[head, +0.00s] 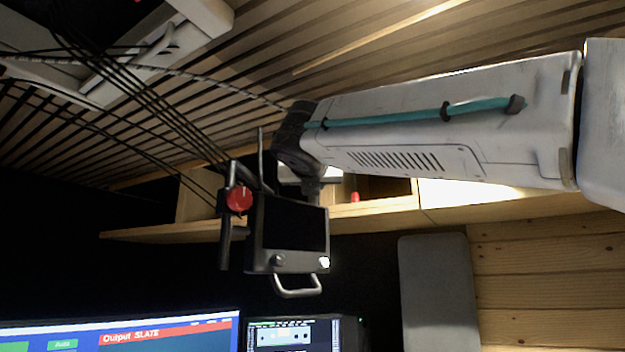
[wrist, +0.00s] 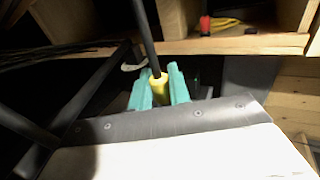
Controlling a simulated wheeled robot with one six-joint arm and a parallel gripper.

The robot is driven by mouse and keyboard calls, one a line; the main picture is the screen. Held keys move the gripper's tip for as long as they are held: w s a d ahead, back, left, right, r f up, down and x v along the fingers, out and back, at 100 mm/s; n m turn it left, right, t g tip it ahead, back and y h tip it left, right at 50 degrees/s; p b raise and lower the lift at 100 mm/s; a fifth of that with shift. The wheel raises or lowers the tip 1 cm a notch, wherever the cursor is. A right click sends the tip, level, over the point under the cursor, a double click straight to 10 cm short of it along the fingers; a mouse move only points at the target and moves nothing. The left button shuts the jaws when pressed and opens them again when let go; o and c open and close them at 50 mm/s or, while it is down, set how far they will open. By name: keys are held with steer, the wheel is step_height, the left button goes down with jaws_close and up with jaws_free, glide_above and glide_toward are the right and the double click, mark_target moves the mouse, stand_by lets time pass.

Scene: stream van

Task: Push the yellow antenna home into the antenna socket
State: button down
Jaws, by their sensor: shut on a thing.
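In the wrist view the yellow antenna (wrist: 158,87) shows as a yellow sleeve with a black rod rising from it to the top edge. My gripper (wrist: 160,86) is shut on the yellow sleeve, one green fingertip on each side. The sleeve's lower end is hidden behind a dark strip with screws. I cannot make out the antenna socket in either view. In the head view my arm reaches in from the right, behind a hanging black monitor unit (head: 292,223). My fingertips cannot be made out there.
The monitor unit has a red knob (head: 240,200) on its left and a handle (head: 297,288) below. A wooden shelf (head: 385,214) behind holds a small red object (head: 355,197). Dark cables hang at upper left. A lit screen (head: 120,335) stands at lower left.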

steer(key=shift+f, duration=0.3)
steer(key=c, duration=1.2)
jaws_free()
steer(key=shift+c, duration=0.2)
steer(key=s, duration=0.7)
steer(key=shift+s+a, duration=0.4)
steer(key=shift+a, duration=0.05)
